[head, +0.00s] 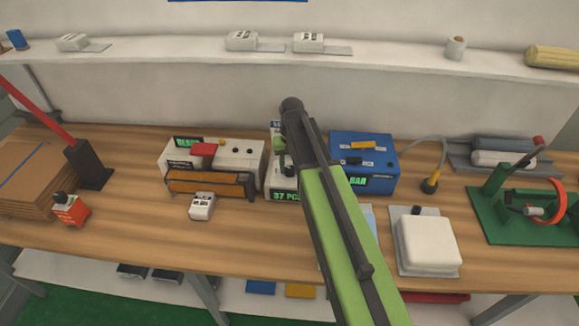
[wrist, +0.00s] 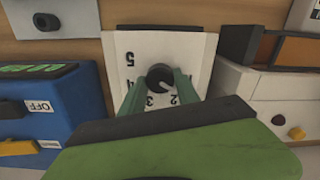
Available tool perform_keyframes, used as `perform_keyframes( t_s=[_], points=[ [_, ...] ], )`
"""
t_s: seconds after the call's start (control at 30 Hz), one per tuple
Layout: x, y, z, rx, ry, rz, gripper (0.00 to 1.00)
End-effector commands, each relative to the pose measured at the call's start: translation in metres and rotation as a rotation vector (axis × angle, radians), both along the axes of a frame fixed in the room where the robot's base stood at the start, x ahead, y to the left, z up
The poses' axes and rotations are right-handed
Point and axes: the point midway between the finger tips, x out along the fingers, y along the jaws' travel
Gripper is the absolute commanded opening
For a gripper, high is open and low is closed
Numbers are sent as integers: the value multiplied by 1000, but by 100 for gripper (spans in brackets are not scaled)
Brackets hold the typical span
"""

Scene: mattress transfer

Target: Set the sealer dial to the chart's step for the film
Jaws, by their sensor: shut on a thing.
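In the wrist view a black dial knob (wrist: 160,77) sits on a white panel (wrist: 185,45) printed with numbers. The digits 5, 4, 3 and 2 show, upside down or turned. My gripper (wrist: 158,84) is shut on the knob, with a green finger on each side. A pale mark shows on the knob's near edge, but I cannot tell which number it points at. In the head view the white dial unit (head: 284,190), marked "37 PC…", is mostly hidden behind my arm. I cannot make out a readable chart or the film's name.
A small white block (head: 201,206) lies in front. Bare wood lies along the bench's (head: 130,235) front left.

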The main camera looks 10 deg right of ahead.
Motion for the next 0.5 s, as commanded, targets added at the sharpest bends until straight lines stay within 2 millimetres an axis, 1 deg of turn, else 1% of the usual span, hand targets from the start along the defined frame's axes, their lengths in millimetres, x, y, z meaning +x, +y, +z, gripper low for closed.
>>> perform_keyframes(
  t_s=[0.2,0.5],
  points=[
    [-1,0,0,1,1,-188,0],
    [-1,0,0,1,1,-392,0]
  ],
)
